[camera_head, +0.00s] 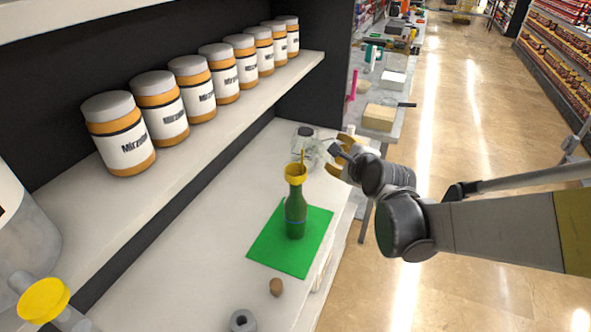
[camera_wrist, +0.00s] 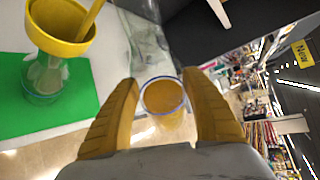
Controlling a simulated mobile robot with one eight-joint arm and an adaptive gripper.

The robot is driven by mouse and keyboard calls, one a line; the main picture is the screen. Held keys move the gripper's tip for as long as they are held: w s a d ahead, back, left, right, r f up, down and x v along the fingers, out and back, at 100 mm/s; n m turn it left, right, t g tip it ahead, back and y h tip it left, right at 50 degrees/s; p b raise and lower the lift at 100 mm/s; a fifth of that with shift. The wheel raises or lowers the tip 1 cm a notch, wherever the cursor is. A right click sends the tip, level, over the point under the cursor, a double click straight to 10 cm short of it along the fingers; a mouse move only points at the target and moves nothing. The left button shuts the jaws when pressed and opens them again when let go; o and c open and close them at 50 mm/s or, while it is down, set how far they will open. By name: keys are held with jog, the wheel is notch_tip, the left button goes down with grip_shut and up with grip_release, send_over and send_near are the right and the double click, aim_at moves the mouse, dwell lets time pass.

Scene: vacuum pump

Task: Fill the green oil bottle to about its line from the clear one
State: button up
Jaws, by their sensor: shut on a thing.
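The green oil bottle (camera_head: 296,217) stands upright on a green mat (camera_head: 270,250), with a blue line around its body. A yellow funnel (camera_head: 296,174) sits in its neck; the funnel also shows in the wrist view (camera_wrist: 52,30). My gripper (camera_head: 345,152) is shut on the clear bottle (camera_head: 314,153), right of and above the funnel. The clear bottle is tipped toward the funnel, and a thin yellow strand, seemingly oil, runs down into it. In the wrist view the fingers flank the clear bottle's round end, with yellow inside. The oil level in the green bottle cannot be made out.
A cork (camera_head: 276,287) and a grey ring (camera_head: 243,321) lie on the white counter (camera_head: 215,262) in front of the mat. A shelf (camera_head: 200,150) with several orange-banded jars overhangs at left. The aisle floor is clear.

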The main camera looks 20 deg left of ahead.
jog(key=shift+w+d+f, duration=0.1)
jog(key=shift+w+f, duration=0.1)
jog(key=shift+f, duration=0.05)
dwell(0.7)
jog(key=shift+s+n, duration=0.1)
jog(key=shift+n, duration=0.2)
jog(key=shift+t+b, duration=0.3)
dwell(0.4)
jog(key=shift+d, duration=0.1)
jog(key=shift+w+n+t+h, duration=0.2)
jog(key=shift+n+t+h, duration=0.1)
jog(key=shift+n, duration=0.2)
dwell(1.3)
